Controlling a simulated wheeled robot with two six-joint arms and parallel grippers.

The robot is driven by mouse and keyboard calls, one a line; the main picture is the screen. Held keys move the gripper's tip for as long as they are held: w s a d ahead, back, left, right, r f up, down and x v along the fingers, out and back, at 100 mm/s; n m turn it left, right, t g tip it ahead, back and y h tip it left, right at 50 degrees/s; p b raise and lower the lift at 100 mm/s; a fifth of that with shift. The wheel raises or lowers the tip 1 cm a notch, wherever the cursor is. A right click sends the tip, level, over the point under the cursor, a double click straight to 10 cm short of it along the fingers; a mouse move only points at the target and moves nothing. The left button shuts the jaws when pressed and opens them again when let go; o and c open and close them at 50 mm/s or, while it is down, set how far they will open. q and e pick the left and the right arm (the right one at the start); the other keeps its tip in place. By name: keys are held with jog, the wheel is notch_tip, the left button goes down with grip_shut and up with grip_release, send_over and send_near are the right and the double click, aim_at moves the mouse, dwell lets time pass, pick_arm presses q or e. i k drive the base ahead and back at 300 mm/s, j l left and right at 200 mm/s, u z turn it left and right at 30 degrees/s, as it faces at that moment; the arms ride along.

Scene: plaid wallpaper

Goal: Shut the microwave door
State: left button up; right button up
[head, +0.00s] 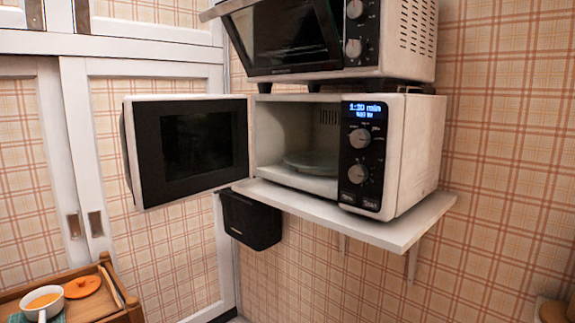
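The white microwave (415,150) stands on a white wall shelf. Its door (190,147) is wide open and swings out to the left, with its dark window facing me. The door is hinged at the left side of the opening. A glass turntable (315,161) lies inside, and the cavity looks otherwise empty. The control panel (362,155) at the right of the opening has a lit blue display and two knobs. Neither of my grippers shows in the head view.
A white toaster oven (395,35) sits directly above the microwave. A black box (251,220) hangs below the shelf (400,234) at the left. A wooden cart (92,309) with a cup (42,302) is at the lower left. Sliding cabinet doors (150,68) stand behind the microwave door.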

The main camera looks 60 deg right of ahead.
aim_at(196, 145)
jog(key=i+l+z, duration=0.15)
jog(key=z, duration=2.25)
